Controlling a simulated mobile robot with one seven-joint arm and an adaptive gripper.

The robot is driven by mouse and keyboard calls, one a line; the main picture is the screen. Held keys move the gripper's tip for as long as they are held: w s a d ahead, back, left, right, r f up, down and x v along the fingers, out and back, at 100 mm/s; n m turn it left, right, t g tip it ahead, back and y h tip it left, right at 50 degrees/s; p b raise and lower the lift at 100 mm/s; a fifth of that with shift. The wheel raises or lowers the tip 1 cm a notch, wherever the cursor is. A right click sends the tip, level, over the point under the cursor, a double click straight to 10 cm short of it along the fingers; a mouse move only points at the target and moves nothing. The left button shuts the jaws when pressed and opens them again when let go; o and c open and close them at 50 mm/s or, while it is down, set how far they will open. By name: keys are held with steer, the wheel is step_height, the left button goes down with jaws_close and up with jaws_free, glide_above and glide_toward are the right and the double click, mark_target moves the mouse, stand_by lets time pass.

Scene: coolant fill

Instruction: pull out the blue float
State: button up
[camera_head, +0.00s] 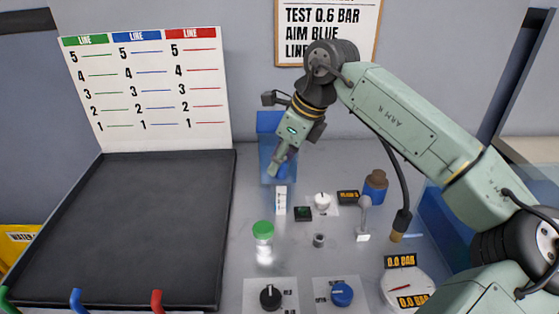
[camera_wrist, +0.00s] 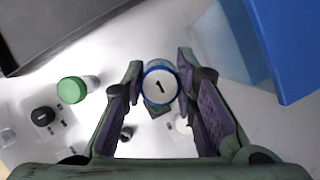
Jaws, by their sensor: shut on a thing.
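The blue float (camera_wrist: 160,86) shows in the wrist view as a round piece with a white face, a dark mark and a blue rim. It sits between the two fingertips of my gripper (camera_wrist: 160,76), which is shut on it. In the head view my gripper (camera_head: 279,168) points down in front of a blue container, and a bit of the blue float (camera_head: 284,172) shows at the fingertips. A small white upright piece with markings (camera_head: 281,199) stands just below. The float's lower end is hidden, so I cannot tell how deep it sits.
The blue container (camera_head: 268,122) stands close behind my gripper. A green-capped bottle (camera_head: 263,231), a brown-capped blue jar (camera_head: 375,188), several knobs and a round gauge (camera_head: 405,284) stand on the grey bench. A black board (camera_head: 130,225) lies at left below the line chart (camera_head: 150,90).

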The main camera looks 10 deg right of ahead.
steer(key=shift+r, duration=0.15)
steer(key=shift+r, duration=2.45)
steer(key=shift+s+f, duration=0.1)
steer(key=shift+f, duration=0.05)
